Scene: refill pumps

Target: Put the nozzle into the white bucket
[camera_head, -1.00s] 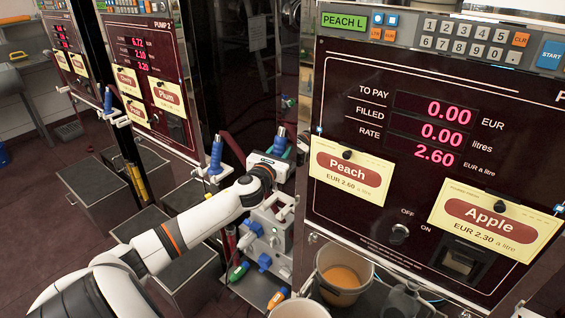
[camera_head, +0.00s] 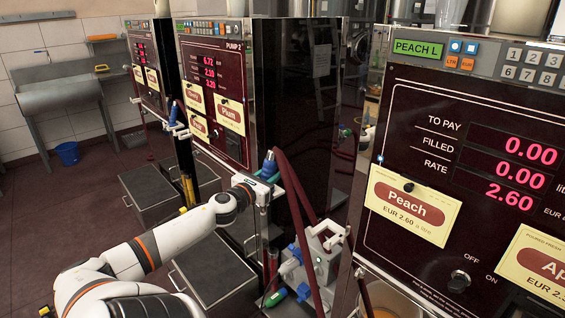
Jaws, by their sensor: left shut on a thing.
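A blue nozzle (camera_head: 268,165) shows at the right front corner of pump 2. My left gripper (camera_head: 262,187) is shut on it; the fingertips are partly hidden. Dark red hose (camera_head: 300,190) arches beside the nozzle and runs down to the right. I cannot tell whether the nozzle is clear of its holder. A pale bucket (camera_head: 392,302) with orange contents shows at the bottom edge, below the Peach pump. It is largely cut off, and I cannot tell whether it is the white bucket. My right gripper is not in view.
The Peach pump (camera_head: 430,270) fills the right side. Pump 2 (camera_head: 215,100) stands left of it. A pale grey unit with blue plugs (camera_head: 322,258) sits between them. Dark boxes (camera_head: 215,272) stand in front of pump 2. The floor at left is clear around a blue bucket (camera_head: 67,153).

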